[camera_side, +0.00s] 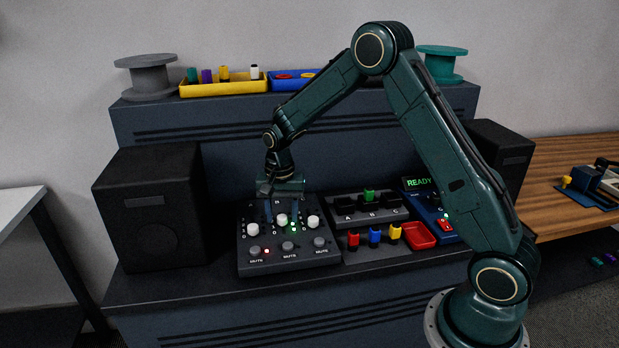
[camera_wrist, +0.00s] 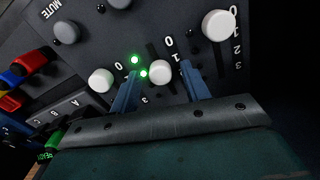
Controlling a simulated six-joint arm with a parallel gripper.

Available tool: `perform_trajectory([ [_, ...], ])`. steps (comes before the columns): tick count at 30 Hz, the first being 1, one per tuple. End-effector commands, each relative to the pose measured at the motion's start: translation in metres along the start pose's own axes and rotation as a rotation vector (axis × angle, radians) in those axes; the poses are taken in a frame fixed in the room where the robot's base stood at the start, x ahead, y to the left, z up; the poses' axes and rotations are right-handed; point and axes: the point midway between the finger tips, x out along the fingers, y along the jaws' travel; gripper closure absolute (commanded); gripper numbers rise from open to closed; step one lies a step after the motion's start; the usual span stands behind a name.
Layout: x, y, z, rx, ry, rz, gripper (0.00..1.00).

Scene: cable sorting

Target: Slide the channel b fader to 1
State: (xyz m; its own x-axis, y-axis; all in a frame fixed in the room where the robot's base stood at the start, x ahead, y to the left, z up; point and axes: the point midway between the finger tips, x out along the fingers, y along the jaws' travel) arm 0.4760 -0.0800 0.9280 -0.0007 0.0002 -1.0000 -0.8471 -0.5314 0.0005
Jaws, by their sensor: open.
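The dark fader panel (camera_side: 291,263) has three faders with white knobs. The middle fader, under the letter B, has its knob (camera_side: 282,220) in line with my gripper (camera_side: 282,211). In the wrist view this channel b knob (camera_wrist: 160,73) lies between my two open fingers, with a visible gap to each. It sits past the printed 1, about level with where 2 would be; that number is hidden. Beside it are the left knob (camera_side: 253,229) and right knob (camera_side: 313,222) in the side view. My fingers point down at the panel; whether they touch it is unclear.
Mute buttons (camera_side: 288,246) line the panel's front, one beside a red light. Two green lights (camera_wrist: 139,66) glow beside the middle fader. To the right are a switch box (camera_side: 369,205), coloured plugs (camera_side: 375,236) and a red tray (camera_side: 418,235). A black speaker (camera_side: 150,210) stands left.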

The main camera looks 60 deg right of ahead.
Motion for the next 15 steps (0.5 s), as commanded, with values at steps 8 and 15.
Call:
perform_trajectory([
  [8,-0.022,-0.001,-0.001,0.000,0.003,-0.003,0.53],
  [15,-0.059,-0.001,-0.001,0.000,0.003,-0.004,0.53],
])
